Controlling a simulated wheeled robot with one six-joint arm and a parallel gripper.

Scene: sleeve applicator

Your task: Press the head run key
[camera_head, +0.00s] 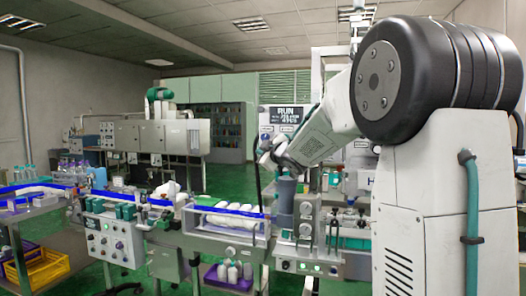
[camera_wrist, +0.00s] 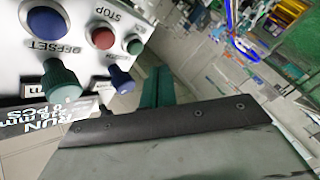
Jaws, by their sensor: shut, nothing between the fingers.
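In the wrist view a white control panel (camera_wrist: 20,62) fills the upper left. It carries a large blue button (camera_wrist: 47,20), a red button (camera_wrist: 103,38) beside the word STOP, and a small green button (camera_wrist: 134,47) whose label I cannot read. A green knob (camera_wrist: 62,78) and a blue knob (camera_wrist: 121,77) stand out from it. Which control is the head run key is not clearly legible. My gripper (camera_head: 266,152) is shut and empty, in front of and just below the dark RUN display (camera_head: 282,115). Its teal fingers (camera_wrist: 155,86) appear apart from the green button.
The display also shows upside down in the wrist view (camera_wrist: 55,125). Below my gripper stand a grey cylinder (camera_head: 286,195) and a second panel with knobs (camera_head: 303,215). A conveyor with a blue edge (camera_head: 230,213) runs left. A yellow crate (camera_head: 40,268) sits low at left.

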